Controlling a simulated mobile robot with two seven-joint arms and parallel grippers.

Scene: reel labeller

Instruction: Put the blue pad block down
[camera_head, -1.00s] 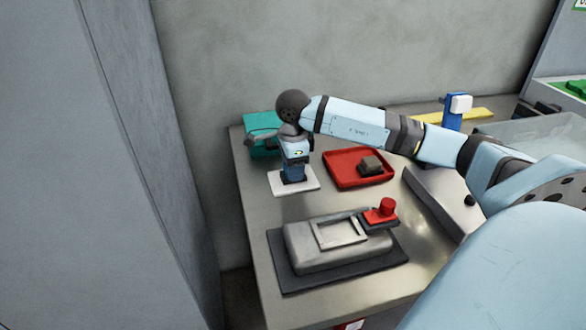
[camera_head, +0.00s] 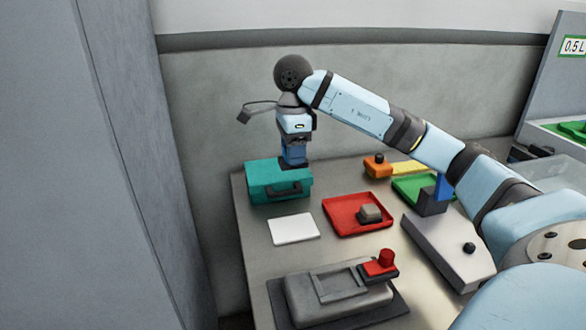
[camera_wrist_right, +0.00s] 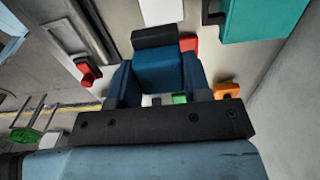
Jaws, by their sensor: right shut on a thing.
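The blue pad block (camera_wrist_right: 158,72), with a black pad at its far end, sits between the fingers of my right gripper (camera_wrist_right: 160,88) in the right wrist view. In the head view, my right gripper (camera_head: 294,146) points down, shut on the block (camera_head: 293,157). The block's lower end overlaps the teal case (camera_head: 265,184) in the picture. It is held up above the bench, behind the bare white mat (camera_head: 293,229). My left gripper is not in view.
A red tray (camera_head: 340,227) with a grey-brown block (camera_head: 370,213) lies right of the mat. In front is a grey fixture (camera_head: 300,298) with a red knob (camera_head: 386,257). A grey device (camera_head: 440,245), a green tray (camera_head: 405,187) and an orange block (camera_head: 376,166) stand to the right.

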